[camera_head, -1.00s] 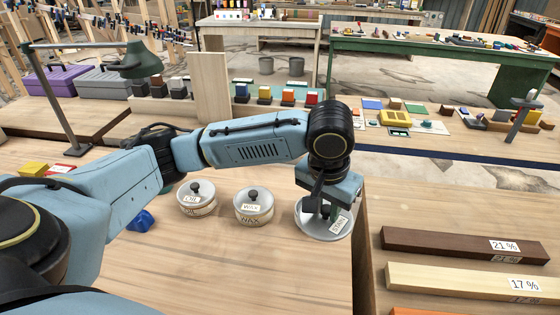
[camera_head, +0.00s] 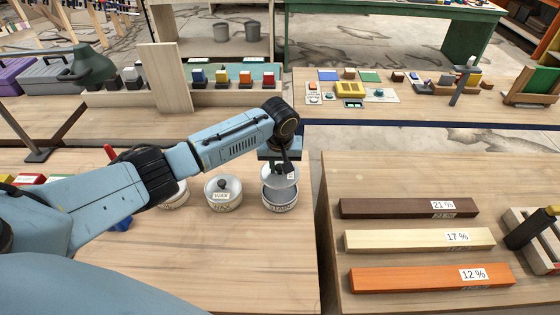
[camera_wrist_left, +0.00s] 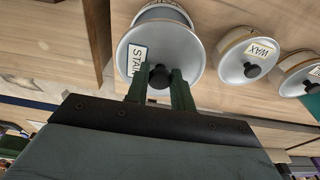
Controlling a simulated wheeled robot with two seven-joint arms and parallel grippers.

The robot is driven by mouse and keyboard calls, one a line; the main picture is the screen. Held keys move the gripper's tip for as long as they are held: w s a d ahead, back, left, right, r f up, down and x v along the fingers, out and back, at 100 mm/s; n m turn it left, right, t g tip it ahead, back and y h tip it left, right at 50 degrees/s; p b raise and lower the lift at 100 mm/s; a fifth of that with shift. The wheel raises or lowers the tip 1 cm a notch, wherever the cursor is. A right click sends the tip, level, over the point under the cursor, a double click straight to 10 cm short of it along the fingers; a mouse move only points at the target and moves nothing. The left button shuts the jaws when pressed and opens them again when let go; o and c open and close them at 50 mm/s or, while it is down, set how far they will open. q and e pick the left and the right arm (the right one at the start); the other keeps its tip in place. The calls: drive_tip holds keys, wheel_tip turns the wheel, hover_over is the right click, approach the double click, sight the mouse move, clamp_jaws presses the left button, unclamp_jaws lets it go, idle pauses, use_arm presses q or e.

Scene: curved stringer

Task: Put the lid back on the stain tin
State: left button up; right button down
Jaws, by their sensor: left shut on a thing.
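The stain tin (camera_head: 280,203) stands on the left bench near its right edge, its mouth partly showing under the lid. The grey stain lid (camera_head: 281,178), with a white label, is just above the tin. My left gripper (camera_head: 284,164) is shut on the lid's dark knob. In the left wrist view the gripper (camera_wrist_left: 160,88) has its two green fingers around the knob of the lid (camera_wrist_left: 185,52). Part of the tin (camera_wrist_left: 163,14) shows beyond the lid there. I cannot tell whether lid and rim touch. My right gripper is not in view.
The lidded wax tin (camera_head: 222,200) stands left of the stain tin. Another lidded tin (camera_head: 174,199) is partly hidden by my left arm. The right bench holds a dark bar (camera_head: 390,208), a pale bar (camera_head: 400,240) and an orange bar (camera_head: 410,279). The front of the left bench is clear.

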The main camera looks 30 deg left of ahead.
sight(280, 175)
use_arm(q)
drive_tip(key=shift+f+b, duration=2.1)
drive_tip(key=shift+b, duration=0.55)
drive_tip(key=shift+f, duration=0.95)
drive_tip(key=shift+s+p, duration=0.1)
drive_tip(key=shift+p, duration=0.85)
drive_tip(key=shift+f+p, duration=0.15)
drive_tip(key=shift+p, duration=0.25)
drive_tip(key=shift+p, duration=0.4)
drive_tip(key=o, duration=1.5)
